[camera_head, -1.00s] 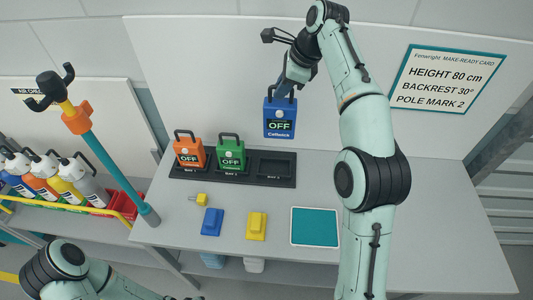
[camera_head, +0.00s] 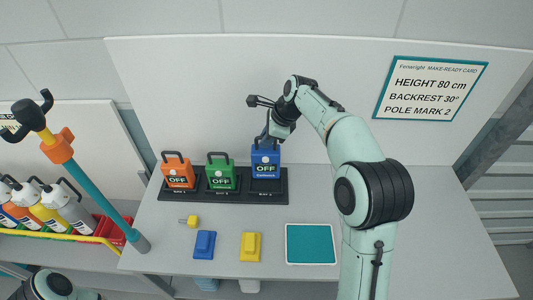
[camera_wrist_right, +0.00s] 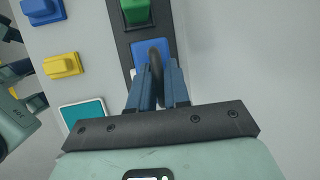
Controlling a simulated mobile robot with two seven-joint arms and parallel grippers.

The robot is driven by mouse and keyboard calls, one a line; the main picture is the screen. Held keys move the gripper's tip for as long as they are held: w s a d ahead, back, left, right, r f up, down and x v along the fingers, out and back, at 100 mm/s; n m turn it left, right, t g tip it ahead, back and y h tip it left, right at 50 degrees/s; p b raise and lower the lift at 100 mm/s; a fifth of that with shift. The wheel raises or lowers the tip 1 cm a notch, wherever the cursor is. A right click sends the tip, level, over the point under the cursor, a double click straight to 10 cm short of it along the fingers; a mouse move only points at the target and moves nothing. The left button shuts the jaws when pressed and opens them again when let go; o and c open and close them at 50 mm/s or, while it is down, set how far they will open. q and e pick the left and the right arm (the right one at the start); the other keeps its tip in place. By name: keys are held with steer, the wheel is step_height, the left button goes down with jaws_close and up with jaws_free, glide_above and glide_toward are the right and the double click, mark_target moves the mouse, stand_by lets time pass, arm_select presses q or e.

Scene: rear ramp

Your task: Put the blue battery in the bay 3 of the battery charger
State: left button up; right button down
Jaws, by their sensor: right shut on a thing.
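An orange battery (camera_head: 178,175) stands in bay 1 and a green battery (camera_head: 222,177) in bay 2. My left gripper is not in view.
On the bench in front of the charger lie a small yellow part (camera_head: 192,221), a blue block (camera_head: 204,244), a yellow block (camera_head: 250,246) and a teal pad (camera_head: 311,244). A teal pole (camera_head: 105,196) stands at left. The bench right of the charger looks clear behind my arm.

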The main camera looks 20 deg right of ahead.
mark_target(267, 150)
steer(key=shift+s+f, duration=0.15)
steer(key=shift+f, duration=0.35)
step_height(267, 150, down, 4)
steer(key=shift+f+b, duration=0.15)
steer(key=shift+b, duration=0.3)
steer(key=shift+f, duration=0.45)
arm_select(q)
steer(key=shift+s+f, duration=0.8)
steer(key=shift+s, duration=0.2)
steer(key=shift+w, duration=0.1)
arm_select(e)
steer(key=shift+w+f, duration=0.1)
steer(key=shift+w, duration=0.1)
steer(key=c, duration=1.1)
jaws_free()
steer(key=shift+s+f, duration=0.1)
steer(key=shift+s, duration=0.05)
